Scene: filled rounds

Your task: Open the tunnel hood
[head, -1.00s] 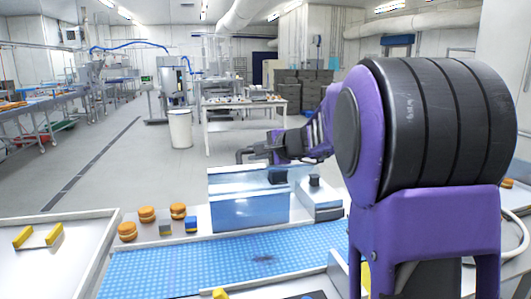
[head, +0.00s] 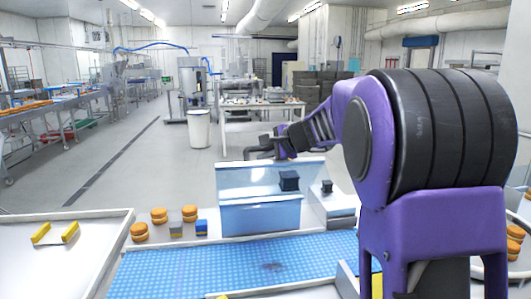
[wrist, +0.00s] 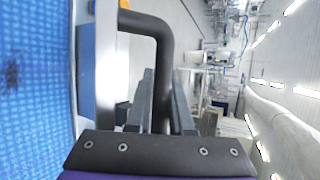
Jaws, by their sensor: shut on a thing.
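The tunnel hood (head: 255,180) is a see-through panel above a pale blue box-like part, at the far side of the blue belt (head: 235,262). My gripper (head: 262,150) is at the hood's upper edge, beyond it from the head camera. In the wrist view my gripper (wrist: 163,100) has its two fingers shut around a dark bent bar handle (wrist: 150,22). The bar curves down between the fingers beside a pale hood panel (wrist: 106,65). The hood's upper panel looks raised and tilted; its hinge is not clear.
A white tray (head: 100,218) with yellow bars is at the left. A white unit with a dark knob (head: 327,186) stands right of the hood. Open floor lies beyond.

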